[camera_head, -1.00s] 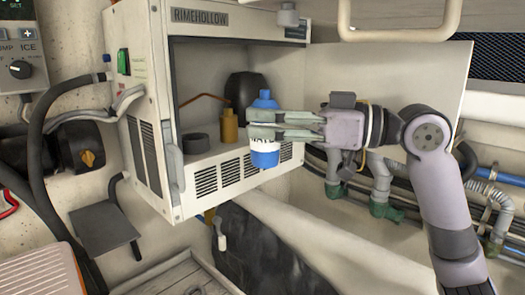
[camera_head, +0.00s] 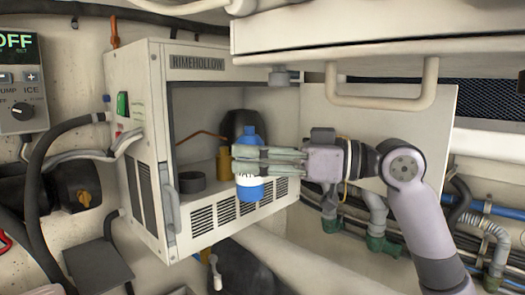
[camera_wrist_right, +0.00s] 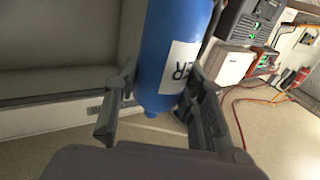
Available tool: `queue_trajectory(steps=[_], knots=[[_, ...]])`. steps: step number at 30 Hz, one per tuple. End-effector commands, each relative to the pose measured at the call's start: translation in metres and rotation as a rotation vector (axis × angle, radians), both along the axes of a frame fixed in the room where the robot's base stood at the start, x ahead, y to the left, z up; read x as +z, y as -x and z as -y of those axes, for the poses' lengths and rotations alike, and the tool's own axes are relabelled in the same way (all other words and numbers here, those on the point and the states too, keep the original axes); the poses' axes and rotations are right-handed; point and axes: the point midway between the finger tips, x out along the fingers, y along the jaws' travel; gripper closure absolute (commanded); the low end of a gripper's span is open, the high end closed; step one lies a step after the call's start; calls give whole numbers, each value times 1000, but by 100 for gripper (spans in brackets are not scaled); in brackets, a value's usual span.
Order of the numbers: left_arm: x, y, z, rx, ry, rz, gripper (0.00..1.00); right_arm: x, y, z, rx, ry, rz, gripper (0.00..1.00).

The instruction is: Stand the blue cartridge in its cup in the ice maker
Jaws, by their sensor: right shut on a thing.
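The blue cartridge (camera_head: 250,189) has a white label band and a narrow blue top. My right gripper (camera_head: 242,162) is shut around its middle and holds it roughly upright in front of the ice maker's opening. In the right wrist view the cartridge (camera_wrist_right: 173,50) sits between the two fingers. The ice maker (camera_head: 150,130) is a white box marked RIMEHOLLOW with an open front. A dark round cup (camera_head: 190,183) stands on its floor, left of the cartridge; its inside is hard to see. My left gripper is not in view.
An ochre bottle-like part (camera_head: 223,163) and a dark rounded part (camera_head: 236,124) are inside the ice maker, behind the cartridge. A locker with a beige handle (camera_head: 385,103) hangs above my right arm.

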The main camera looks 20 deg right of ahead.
Motion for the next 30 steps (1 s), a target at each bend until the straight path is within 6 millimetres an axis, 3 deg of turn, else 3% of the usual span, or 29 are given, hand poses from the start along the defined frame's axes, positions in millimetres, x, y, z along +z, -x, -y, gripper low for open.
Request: queue_trajectory(steps=[30], knots=[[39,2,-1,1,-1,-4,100,2,-67,-27,1,-2,-1,90]])
